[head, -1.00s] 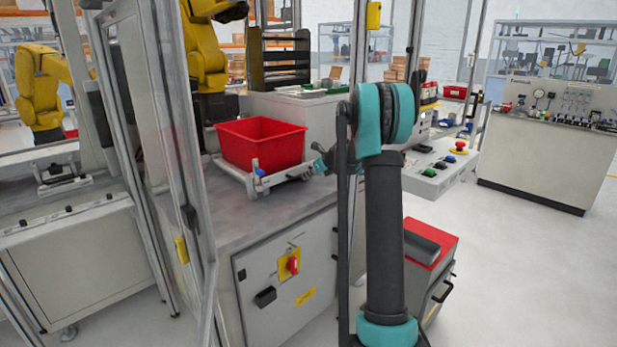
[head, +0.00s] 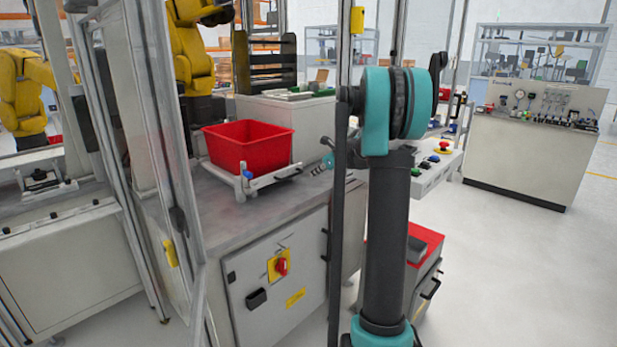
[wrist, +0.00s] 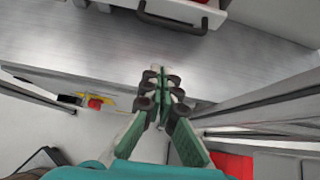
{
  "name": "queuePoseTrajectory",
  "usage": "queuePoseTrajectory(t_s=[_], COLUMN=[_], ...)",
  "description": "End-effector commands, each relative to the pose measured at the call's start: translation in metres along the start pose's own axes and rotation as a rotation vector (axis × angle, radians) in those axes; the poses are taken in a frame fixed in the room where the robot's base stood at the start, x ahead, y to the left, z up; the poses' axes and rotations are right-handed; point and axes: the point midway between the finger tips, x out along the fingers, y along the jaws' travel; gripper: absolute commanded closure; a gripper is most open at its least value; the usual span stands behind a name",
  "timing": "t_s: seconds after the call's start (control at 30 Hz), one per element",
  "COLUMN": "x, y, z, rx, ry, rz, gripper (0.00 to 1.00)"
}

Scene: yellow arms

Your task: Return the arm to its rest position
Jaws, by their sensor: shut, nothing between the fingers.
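My arm (head: 385,235), teal and dark grey, stands upright in the right half of the head view, with its elbow at the top. My gripper (wrist: 165,80) is shut and empty in the wrist view, its fingers together above the grey bench top. In the head view it is mostly hidden behind the post and my arm; a small teal part shows left of the post. A red bin (head: 248,150) sits on a white tray (head: 262,183) on the bench. The tray (wrist: 215,17) with its dark handle is at the top of the wrist view, apart from the fingertips.
A grey upright post (head: 342,200) stands just left of my arm. An open glazed door frame (head: 180,170) is at the left. A yellow robot arm (head: 190,50) stands behind the bin. A red-topped cart (head: 425,245) is behind my arm. Open floor (head: 520,270) lies at the right.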

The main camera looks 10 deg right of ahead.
Motion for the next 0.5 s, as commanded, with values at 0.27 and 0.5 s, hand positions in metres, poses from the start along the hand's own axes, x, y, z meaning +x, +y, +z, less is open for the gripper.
queuePoseTrajectory(t_s=[0.27, 0.5], x=[-0.019, -0.054], y=[0.059, 0.160], z=[-0.029, -0.106], rx=[-0.335, -1.017], ry=[0.081, 0.237], rz=[0.017, 0.106], gripper=[1.00, 1.00])
